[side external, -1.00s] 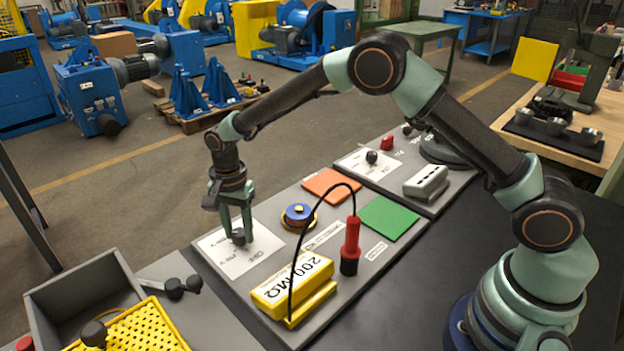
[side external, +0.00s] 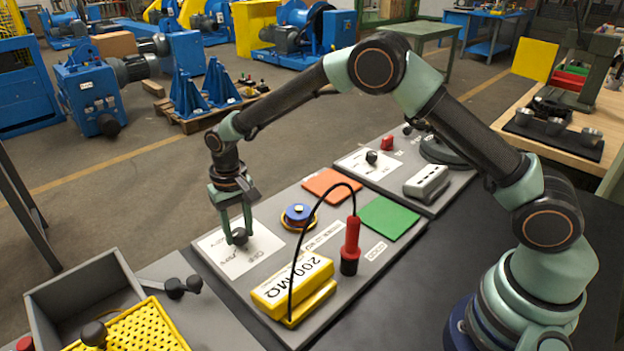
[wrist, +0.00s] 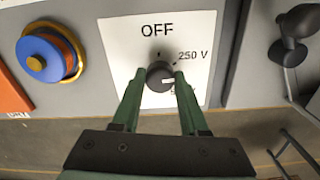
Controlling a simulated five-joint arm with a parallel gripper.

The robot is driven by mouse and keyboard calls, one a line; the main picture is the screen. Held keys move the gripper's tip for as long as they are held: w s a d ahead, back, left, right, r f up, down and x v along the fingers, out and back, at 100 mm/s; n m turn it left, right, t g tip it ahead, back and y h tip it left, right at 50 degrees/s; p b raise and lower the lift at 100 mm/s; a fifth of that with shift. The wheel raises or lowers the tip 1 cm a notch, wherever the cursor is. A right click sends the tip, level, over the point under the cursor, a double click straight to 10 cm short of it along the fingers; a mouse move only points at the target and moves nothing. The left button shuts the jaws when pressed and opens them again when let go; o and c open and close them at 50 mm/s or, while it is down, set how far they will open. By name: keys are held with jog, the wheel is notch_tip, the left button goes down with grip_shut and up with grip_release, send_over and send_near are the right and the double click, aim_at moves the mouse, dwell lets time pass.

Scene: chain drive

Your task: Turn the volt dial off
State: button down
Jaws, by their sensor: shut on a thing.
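The volt dial (wrist: 157,75) is a dark round knob on a white plate (wrist: 120,38) marked OFF at the top and 250 V at the upper right. A third label at the lower right is mostly hidden by a finger. The knob's pale mark sits on its right side, away from OFF and below the 250 V direction. My gripper (wrist: 156,88) is shut on the knob, with one green finger on each side. In the side view the gripper (side external: 237,236) points down onto the dark dial (side external: 239,237).
A blue and yellow round part (wrist: 48,55) sits left of the plate. A yellow 200 MΩ block (side external: 292,285) and a red probe (side external: 350,243) with a black cable stand nearby on the panel. A grey bin (side external: 82,290) and black knobs lie beyond the panel's left edge.

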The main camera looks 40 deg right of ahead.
jog(key=n, duration=0.4)
jog(key=shift+n, duration=0.3)
jog(key=n, duration=0.3)
jog(key=shift+r+n, duration=0.1)
jog(key=shift+n, duration=0.3)
jog(key=n, duration=0.4)
jog(key=shift+n, duration=2.1)
jog(key=shift+c, duration=2.2)
grip_release()
